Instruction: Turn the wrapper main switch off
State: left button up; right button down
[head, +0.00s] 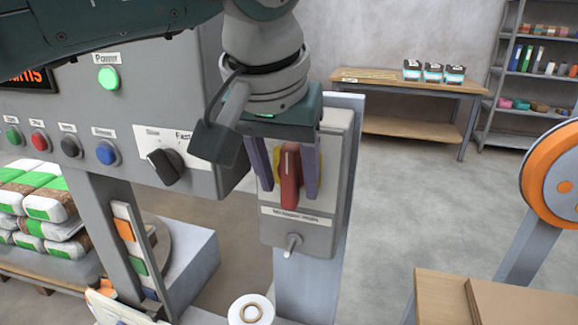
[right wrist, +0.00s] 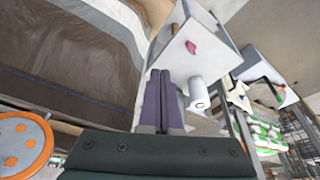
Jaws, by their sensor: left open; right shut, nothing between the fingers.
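The wrapper main switch is a red rotary handle (head: 290,176) on a yellow plate, on the front of a grey switch box (head: 296,238) in the head view. The handle stands roughly upright. My left gripper (head: 290,190) is open, with one purple finger on each side of the handle; I cannot tell whether they touch it. The plate is partly hidden by the fingers. In the right wrist view my right gripper (right wrist: 165,80) is shut and empty.
A small toggle (head: 292,244) sits below the handle. Left of the box is a control panel (head: 130,120) with several buttons and a black knob (head: 165,166). A white roll (head: 251,310) stands below. An orange wheel (head: 555,175) and brown cartons (head: 500,300) are at right.

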pick_arm(q)
jog(key=shift+w+d+f, duration=0.1)
jog(key=shift+f, duration=0.3)
jog(key=shift+c, duration=0.2)
grip_shut()
